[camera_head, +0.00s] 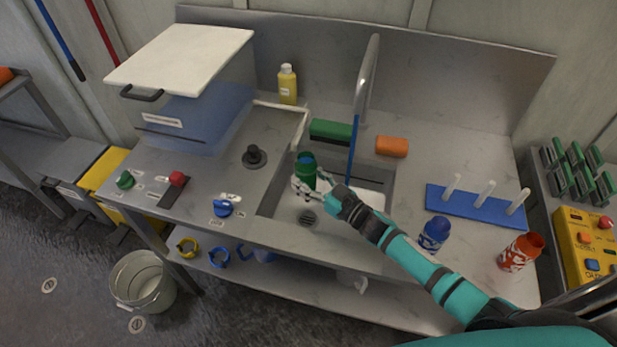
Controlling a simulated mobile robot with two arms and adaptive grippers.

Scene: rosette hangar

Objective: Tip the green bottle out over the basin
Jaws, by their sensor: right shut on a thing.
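The green bottle (306,168) stands roughly upright over the left part of the basin (282,222), its dark open mouth facing up. My right gripper (305,188) is shut on the lower part of the bottle, and its fingers hide some of it. My right arm reaches in from the lower right across the basin's front rim. The drain shows in the basin below the bottle. I cannot tell exactly how high the bottle is above the basin floor. My left gripper is not in view.
A tall faucet (368,75) with a blue part rises behind the basin. A green sponge (331,130) and an orange block (391,146) lie behind it. A blue bottle (434,234), a red bottle (520,252) and a blue peg rack (476,204) stand right.

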